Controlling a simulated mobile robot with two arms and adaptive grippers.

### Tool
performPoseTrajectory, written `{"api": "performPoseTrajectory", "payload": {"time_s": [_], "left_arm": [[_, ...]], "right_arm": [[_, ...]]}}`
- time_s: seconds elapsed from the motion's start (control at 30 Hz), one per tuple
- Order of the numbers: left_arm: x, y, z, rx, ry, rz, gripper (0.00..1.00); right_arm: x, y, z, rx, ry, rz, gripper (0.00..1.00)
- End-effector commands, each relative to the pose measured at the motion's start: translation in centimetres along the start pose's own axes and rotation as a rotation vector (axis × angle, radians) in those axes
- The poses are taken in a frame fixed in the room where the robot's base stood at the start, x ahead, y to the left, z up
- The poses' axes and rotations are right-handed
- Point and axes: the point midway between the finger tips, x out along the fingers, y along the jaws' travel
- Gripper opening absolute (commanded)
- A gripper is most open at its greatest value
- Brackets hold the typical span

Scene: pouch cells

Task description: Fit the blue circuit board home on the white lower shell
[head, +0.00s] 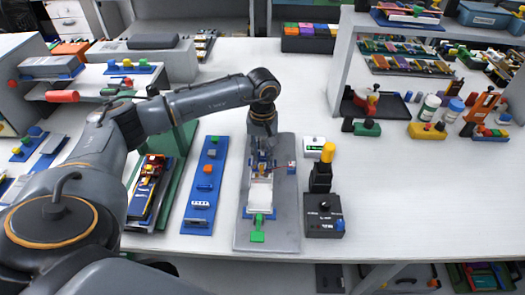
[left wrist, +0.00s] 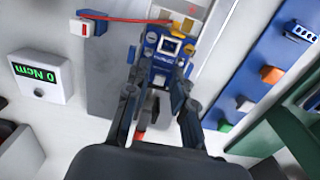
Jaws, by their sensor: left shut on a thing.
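My left gripper (head: 262,155) points down over the grey fixture plate and is shut on the blue circuit board (head: 264,168). In the left wrist view the board (left wrist: 163,62) sits between the two fingers (left wrist: 160,95), with a small square screen on its face. A red wire runs from the board to a small white and red block (left wrist: 92,27). The white lower shell (head: 260,195) lies on the plate just in front of the board. The gripper hides part of the board and the shell's far end. I cannot tell whether board and shell touch. My right gripper is not in view.
The grey plate (head: 283,225) carries a green clamp (head: 258,229) at its near end. A blue strip with small parts (head: 203,195) lies left. A white display box (head: 314,145) and a black box (head: 325,222) with a yellow-topped tool stand right. Bare table lies further right.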

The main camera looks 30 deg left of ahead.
Motion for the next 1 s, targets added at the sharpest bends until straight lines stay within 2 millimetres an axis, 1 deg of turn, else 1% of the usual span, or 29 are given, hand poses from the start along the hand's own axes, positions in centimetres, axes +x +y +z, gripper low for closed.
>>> {"api": "performPoseTrajectory", "payload": {"time_s": [0.03,0.13,0.43,0.53,0.67,0.9,1.0], "left_arm": [[0.0,0.0,0.0,0.0,0.0,0.0,0.3],[0.0,0.0,0.0,0.0,0.0,0.0,0.5],[-0.1,0.0,0.0,0.0,0.0,0.0,0.5],[-0.7,0.1,-0.1,0.0,0.002,0.002,0.5],[-2.6,0.1,-0.1,0.0,0.004,0.004,0.5],[-7.8,0.1,-0.1,0.0,0.004,0.004,0.5],[-9.6,0.1,-0.1,0.001,0.003,0.002,0.5]], "right_arm": [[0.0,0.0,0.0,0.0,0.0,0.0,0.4],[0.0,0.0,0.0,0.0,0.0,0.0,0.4],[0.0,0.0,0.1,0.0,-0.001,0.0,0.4],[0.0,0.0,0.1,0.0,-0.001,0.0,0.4],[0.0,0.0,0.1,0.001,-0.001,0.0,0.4],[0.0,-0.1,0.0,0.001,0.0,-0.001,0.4],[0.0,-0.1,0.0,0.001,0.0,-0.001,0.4]]}}
